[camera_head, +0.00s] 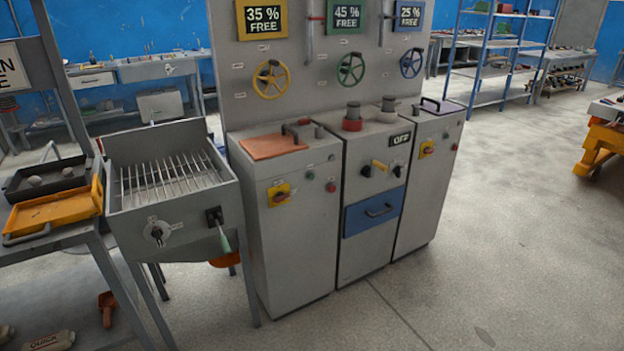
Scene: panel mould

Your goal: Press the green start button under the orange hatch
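The orange hatch (273,146) lies flat and looks closed on top of the left grey cabinet (292,235). A dark handle (294,134) stands at its back right. Whatever is under the hatch is hidden, and I see no button there. On the front of the same cabinet are a small greenish button (310,175), a red button (331,187) and a red knob on a yellow plate (279,195). Neither of my grippers is in view.
A grey grill-like bin (172,215) on legs stands close to the cabinet's left. A middle cabinet with a blue drawer (374,211) and a right cabinet (428,185) adjoin it. A panel with coloured valve wheels (351,68) rises behind. Floor in front and right is clear.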

